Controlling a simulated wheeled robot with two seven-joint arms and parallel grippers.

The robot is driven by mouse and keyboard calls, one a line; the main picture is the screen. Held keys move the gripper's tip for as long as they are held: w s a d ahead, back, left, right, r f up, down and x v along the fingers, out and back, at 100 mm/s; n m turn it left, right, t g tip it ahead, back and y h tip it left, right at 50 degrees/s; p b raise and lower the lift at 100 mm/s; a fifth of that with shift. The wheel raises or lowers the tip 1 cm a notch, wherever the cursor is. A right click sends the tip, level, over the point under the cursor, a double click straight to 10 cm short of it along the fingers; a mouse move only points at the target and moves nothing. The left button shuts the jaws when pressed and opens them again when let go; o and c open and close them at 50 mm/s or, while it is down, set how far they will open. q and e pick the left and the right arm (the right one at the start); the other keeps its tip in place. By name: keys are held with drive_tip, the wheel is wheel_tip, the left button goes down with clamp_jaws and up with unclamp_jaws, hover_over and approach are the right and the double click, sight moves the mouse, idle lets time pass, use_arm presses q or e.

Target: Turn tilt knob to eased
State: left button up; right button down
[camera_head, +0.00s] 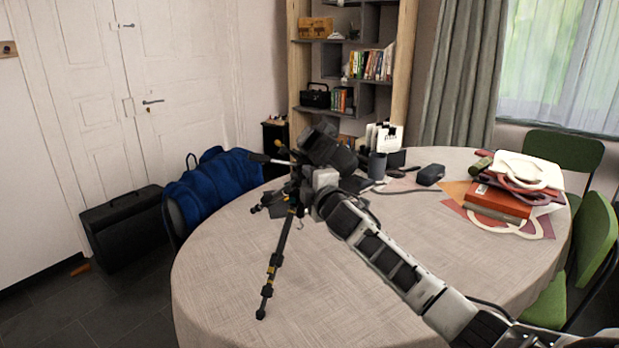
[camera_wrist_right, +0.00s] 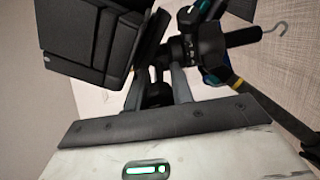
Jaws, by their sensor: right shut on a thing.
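A black tripod with yellow accents (camera_head: 276,255) stands on the round table. A dark camera (camera_head: 322,146) is mounted on its head, and a handle sticks out to the left. In the right wrist view the camera's blocky body (camera_wrist_right: 95,40) fills the upper left, and the tripod (camera_wrist_right: 212,48) is at the upper right. My right gripper (camera_head: 308,183) is at the tripod head, just below the camera. In the right wrist view my right gripper (camera_wrist_right: 160,88) is shut on a small dark knob (camera_wrist_right: 156,94), mostly hidden between the fingers. No setting mark is readable. My left gripper is out of view.
The table (camera_head: 220,285) is clear at the front left. Books and papers (camera_head: 500,200) lie at its right side. A grey cup (camera_head: 377,166) and a dark pouch (camera_head: 430,174) stand behind my arm. Green chairs (camera_head: 592,235) are at the right.

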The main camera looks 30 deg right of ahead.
drive_tip(key=shift+m, duration=0.6)
drive_tip(key=c, duration=1.5)
unclamp_jaws()
drive_tip(key=v, duration=1.6)
drive_tip(key=shift+b, duration=0.3)
drive_tip(key=shift+d, duration=0.1)
